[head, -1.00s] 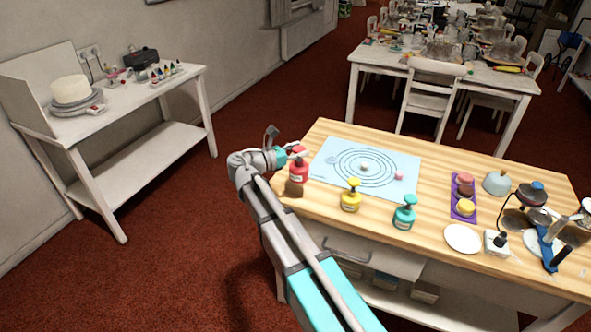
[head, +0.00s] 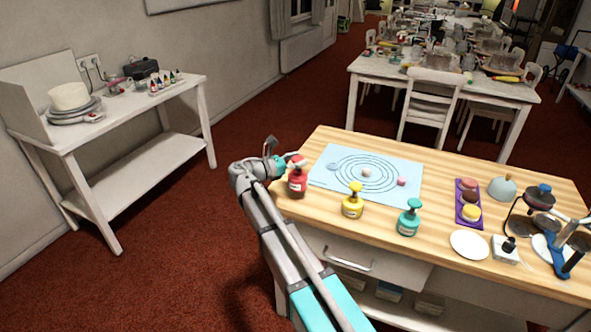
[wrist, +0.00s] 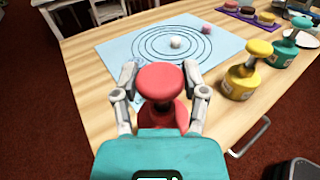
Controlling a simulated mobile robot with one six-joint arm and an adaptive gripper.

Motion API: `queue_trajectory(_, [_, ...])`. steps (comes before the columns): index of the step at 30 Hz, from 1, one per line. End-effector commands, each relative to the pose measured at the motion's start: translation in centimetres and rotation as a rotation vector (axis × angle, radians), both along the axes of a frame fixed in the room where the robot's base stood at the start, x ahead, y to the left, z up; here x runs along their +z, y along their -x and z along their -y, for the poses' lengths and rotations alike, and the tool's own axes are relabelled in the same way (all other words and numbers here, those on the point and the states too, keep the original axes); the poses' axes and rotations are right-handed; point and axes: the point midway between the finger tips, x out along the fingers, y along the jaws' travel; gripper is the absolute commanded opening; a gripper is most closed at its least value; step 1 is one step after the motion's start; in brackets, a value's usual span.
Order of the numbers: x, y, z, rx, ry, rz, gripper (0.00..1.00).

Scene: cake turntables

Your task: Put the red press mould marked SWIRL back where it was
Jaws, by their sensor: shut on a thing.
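The red press mould (head: 297,185) is upright at the left end of the wooden table (head: 440,185). My gripper (head: 291,164) is shut on its top. In the wrist view the round red knob (wrist: 160,80) sits between the two grey fingers, with the red body below it. The mould's base is at or just above the tabletop; I cannot tell whether it touches. No marking on it is readable. A yellow press mould (head: 353,203) and a teal one (head: 409,220) stand to its right along the front edge.
A pale blue mat (head: 325,176) with rings lies just behind, with small pieces on it. A purple tray (head: 460,218), a white plate (head: 469,244) and tools are at the right. The table's left edge is close to the red mould.

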Motion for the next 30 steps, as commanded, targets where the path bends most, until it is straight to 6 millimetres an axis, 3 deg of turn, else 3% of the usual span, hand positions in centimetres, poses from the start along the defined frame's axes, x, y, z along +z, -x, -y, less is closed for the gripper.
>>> queue_trajectory(7, [-1.5,-1.0,-0.2,0.0,0.001,0.001,0.0])
queue_trajectory(16, [-3.7,-0.8,-0.2,0.001,0.001,0.001,0.0])
queue_trajectory(30, [-4.0,-0.8,-0.2,0.001,0.001,0.001,0.0])
